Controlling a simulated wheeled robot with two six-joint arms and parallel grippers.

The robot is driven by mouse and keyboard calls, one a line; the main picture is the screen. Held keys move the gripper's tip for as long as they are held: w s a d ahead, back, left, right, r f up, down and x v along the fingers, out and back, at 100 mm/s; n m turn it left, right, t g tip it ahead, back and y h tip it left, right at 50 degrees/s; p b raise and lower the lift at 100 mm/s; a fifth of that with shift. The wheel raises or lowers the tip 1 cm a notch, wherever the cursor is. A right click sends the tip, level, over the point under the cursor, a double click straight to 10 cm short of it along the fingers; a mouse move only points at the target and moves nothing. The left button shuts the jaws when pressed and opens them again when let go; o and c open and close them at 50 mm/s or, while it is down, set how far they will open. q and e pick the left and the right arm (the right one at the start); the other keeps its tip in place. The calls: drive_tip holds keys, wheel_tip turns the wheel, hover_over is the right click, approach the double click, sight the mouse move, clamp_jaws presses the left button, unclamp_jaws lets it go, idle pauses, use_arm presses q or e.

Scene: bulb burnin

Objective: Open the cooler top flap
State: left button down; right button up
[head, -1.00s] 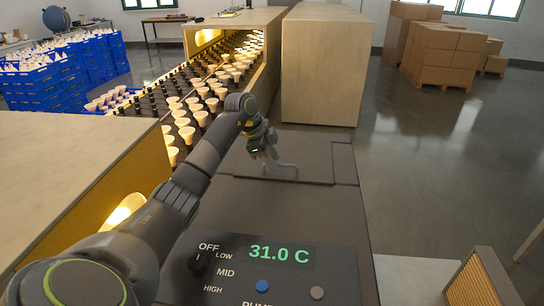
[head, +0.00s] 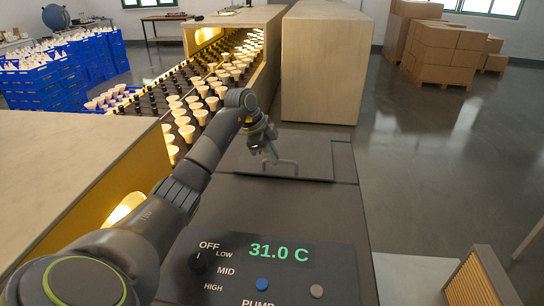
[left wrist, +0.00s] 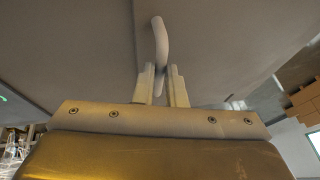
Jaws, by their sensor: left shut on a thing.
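The cooler (head: 210,215) is a dark grey cabinet with a panel reading 31.0 C. Its top flap (head: 312,158) is a flat grey panel that looks lowered, level with the top. A grey bar handle (head: 284,162) stands on the flap; in the left wrist view the handle (left wrist: 159,35) rises between and beyond my fingers. My left gripper (head: 268,153) is at the handle's left part, shut on it; the left wrist view shows its two fingers (left wrist: 161,76) on either side of the bar. The flap (left wrist: 80,45) fills the upper left wrist view. My right gripper is not in view.
A control knob (head: 199,262) and a blue button (head: 262,285) are on the near panel. A conveyor with bulbs (head: 190,131) runs along the left. A tall beige cabinet (head: 320,75) stands behind the cooler. Open floor (head: 430,170) lies to the right.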

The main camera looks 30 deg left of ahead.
use_arm(q)
drive_tip(key=w+a+r+p, duration=0.1)
drive_tip(key=w+r+p, duration=0.2)
drive_tip(key=r, duration=0.3)
drive_tip(key=w+a+r+p, duration=0.2)
drive_tip(key=w+r+p, duration=0.1)
drive_tip(key=r, duration=0.3)
drive_tip(key=shift+r+p, duration=0.3)
drive_tip(key=shift+w+a, duration=0.15)
drive_tip(key=shift+w, duration=0.05)
drive_tip(key=c, duration=1.8)
unclamp_jaws()
drive_tip(key=shift+o, duration=1.2)
drive_tip(key=shift+w+a+f, duration=0.1)
drive_tip(key=shift+w+f, duration=0.05)
drive_tip(key=shift+w, duration=0.15)
drive_tip(key=shift+o, duration=0.4)
drive_tip(key=shift+w+a+f, duration=0.15)
drive_tip(key=shift+w, duration=0.15)
